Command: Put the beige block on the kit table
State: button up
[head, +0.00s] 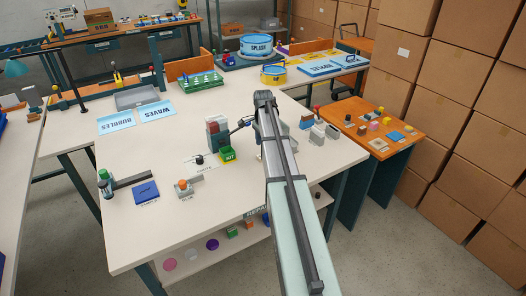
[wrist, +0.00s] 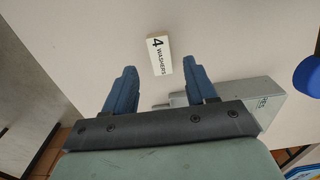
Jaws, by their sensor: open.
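My gripper (wrist: 163,82) is open in the wrist view, with its two blue fingers apart and nothing held between them. It is above a pale table surface; a white "4 WASHERS" label (wrist: 159,54) lies just beyond the fingertips. In the head view my arm reaches over the white workbench and hides most of the gripper. I cannot pick out the beige block with certainty; small coloured pieces stand on an orange-topped table (head: 405,127) at the right. No table is readable as the kit table in these frames.
A grey box (wrist: 245,95) is beside the right finger in the wrist view. Cardboard boxes (head: 455,70) are stacked at the right.

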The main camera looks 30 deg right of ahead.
notch_tip(320, 180, up, 7)
dwell(0.4)
